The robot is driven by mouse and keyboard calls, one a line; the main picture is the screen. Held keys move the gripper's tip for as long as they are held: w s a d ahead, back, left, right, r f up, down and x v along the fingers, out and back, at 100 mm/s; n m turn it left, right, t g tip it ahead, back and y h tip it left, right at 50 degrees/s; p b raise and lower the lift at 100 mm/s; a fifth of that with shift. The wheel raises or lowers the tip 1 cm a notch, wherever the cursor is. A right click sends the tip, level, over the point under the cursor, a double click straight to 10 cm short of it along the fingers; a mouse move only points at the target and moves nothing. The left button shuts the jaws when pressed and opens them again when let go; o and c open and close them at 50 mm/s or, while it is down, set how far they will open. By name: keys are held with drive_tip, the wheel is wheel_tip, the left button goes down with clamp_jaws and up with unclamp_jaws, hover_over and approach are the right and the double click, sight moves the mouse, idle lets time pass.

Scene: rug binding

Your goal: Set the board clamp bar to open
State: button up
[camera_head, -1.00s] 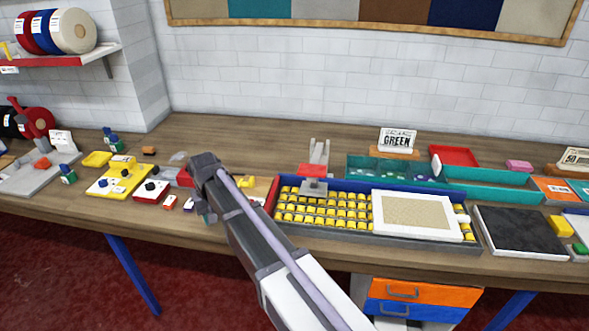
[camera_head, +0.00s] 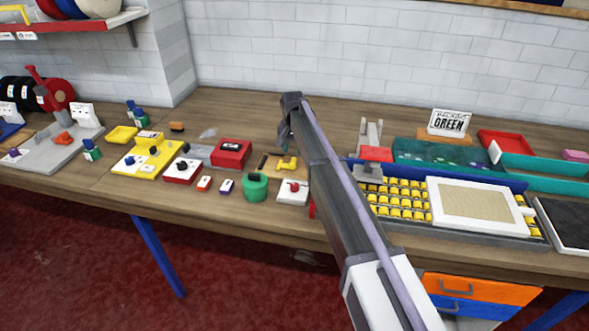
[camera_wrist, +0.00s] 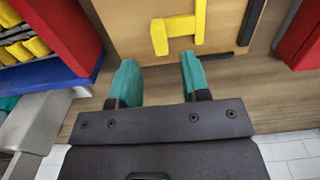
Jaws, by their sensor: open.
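My gripper shows in the wrist view (camera_wrist: 158,78), its two teal fingers apart with nothing between them. In the head view, the gripper (camera_head: 285,142) hangs at the end of my arm, mostly hidden behind it. Beyond the fingertips is a tan board (camera_wrist: 130,30) carrying a yellow bar-shaped piece (camera_wrist: 176,35) with a side arm; this may be the clamp bar. In the head view, the yellow piece (camera_head: 288,163) lies on the board beside a dark strip (camera_head: 262,163). I cannot tell its setting. The fingers appear apart from it.
A red box (camera_head: 231,152) and a green round object (camera_head: 255,187) stand left of the board. A white block with a red knob (camera_head: 293,191) stands in front. The tray of yellow pieces (camera_head: 400,198) lies right, with a blue rim (camera_wrist: 60,72).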

sight(294, 160)
wheel_tip(294, 160, down, 6)
drive_tip(key=b, duration=0.4)
drive_tip(key=shift+r, duration=0.1)
drive_tip(key=shift+c, duration=0.4)
clamp_jaws()
drive_tip(key=shift+d, duration=0.1)
